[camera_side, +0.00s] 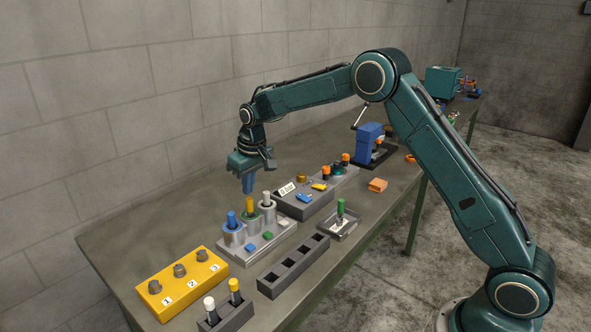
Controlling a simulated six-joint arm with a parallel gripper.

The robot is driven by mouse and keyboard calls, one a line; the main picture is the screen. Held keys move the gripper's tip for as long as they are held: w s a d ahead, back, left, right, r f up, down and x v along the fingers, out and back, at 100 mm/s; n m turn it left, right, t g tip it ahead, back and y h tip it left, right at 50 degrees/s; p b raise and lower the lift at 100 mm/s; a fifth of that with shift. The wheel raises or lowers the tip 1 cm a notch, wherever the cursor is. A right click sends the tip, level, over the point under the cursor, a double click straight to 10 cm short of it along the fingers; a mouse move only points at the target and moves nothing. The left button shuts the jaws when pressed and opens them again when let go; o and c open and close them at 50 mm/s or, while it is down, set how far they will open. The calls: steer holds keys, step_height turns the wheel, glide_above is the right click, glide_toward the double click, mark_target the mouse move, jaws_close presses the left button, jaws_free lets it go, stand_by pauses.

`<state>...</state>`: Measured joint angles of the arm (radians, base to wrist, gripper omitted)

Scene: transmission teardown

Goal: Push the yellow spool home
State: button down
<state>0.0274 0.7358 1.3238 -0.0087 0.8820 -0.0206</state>
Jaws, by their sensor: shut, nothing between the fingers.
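A blue spool (231,220) stands in the left cylinder and a white spool (266,198) in the right cylinder.
A yellow block (180,285) numbered 1 to 3 stands front left. A dark holder (226,318) with white-topped and yellow-topped pieces is at the front. An empty slotted rack (293,267), a tray (339,224) with a green-topped piece and a grey box (306,203) stand right of the block.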

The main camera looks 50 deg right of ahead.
mark_target(249, 198)
steer(key=shift+f, duration=1.5)
stand_by(0.4)
steer(key=shift+r, duration=0.15)
step_height(249, 198, up, 9)
stand_by(1.4)
